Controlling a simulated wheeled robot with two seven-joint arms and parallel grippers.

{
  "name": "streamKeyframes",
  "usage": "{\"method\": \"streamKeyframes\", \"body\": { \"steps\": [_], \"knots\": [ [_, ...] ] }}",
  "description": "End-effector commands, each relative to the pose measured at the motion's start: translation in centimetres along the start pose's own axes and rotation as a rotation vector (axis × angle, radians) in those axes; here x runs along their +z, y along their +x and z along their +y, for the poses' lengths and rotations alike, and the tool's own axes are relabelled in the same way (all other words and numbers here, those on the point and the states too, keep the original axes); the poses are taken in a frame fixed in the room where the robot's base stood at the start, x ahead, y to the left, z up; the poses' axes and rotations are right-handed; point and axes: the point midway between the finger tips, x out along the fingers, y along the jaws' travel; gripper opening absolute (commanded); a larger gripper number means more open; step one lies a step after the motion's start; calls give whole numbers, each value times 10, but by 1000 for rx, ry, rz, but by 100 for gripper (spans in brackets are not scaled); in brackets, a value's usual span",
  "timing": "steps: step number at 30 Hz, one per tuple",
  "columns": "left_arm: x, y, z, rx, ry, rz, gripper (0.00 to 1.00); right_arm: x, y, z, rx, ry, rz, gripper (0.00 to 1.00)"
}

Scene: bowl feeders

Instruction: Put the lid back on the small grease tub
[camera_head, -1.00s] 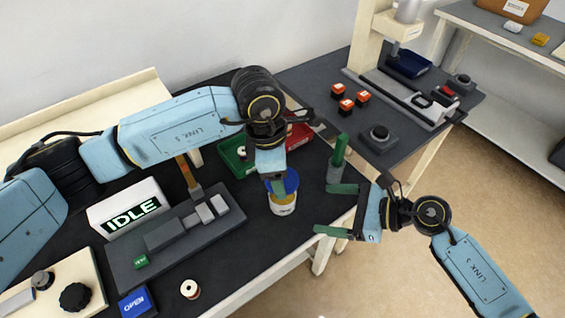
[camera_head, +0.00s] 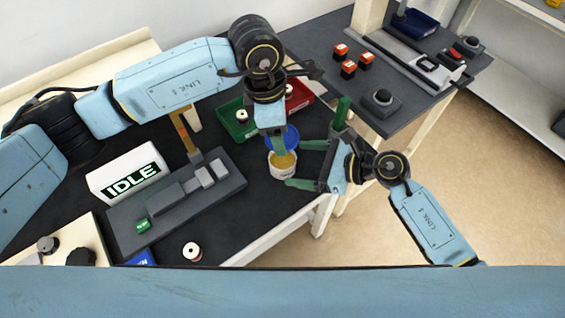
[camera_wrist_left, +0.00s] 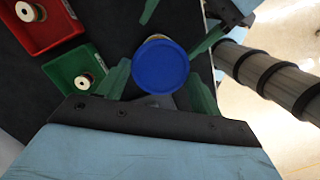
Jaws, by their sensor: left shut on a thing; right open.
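The small grease tub (camera_head: 283,171) stands upright and uncovered near the front edge of the dark bench; yellow grease shows inside. My left gripper (camera_head: 281,148) is shut on the blue lid (camera_head: 291,138) and holds it at the tub's far side, close to its rim. In the left wrist view the lid (camera_wrist_left: 160,66) sits between my left fingers (camera_wrist_left: 160,88) and hides most of the tub. My right gripper (camera_head: 308,166) is open, its fingers reaching in from the right on either side of the tub; I cannot tell whether they touch it.
A green bin (camera_head: 238,119) and a red bin (camera_head: 297,97) holding spools lie behind the tub. A grey fixture (camera_head: 222,191) and an IDLE sign (camera_head: 128,176) stand left. A loose spool (camera_head: 192,251) lies near the front edge. A second bench (camera_head: 405,108) is at right.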

Motion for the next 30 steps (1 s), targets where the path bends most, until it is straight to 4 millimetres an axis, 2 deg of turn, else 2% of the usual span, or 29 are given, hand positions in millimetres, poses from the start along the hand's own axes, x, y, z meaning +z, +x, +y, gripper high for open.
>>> {"method": "streamKeyframes", "body": {
  "steps": [3, 9, 22, 30],
  "knots": [
    [0, 0, 0, 0, 0, 0, 41, 1, 22, 0, 1, 3, -2, 84],
    [0, 0, 0, 0, 0, 0, 41, 0, 45, 0, 0, 2, 0, 84],
    [0, 0, 0, 0, 0, 0, 41, 0, 52, 0, 0, 0, 1, 84],
    [0, 0, 0, 0, 0, 0, 41, 0, 52, 0, 0, 0, 1, 49]
  ]
}}
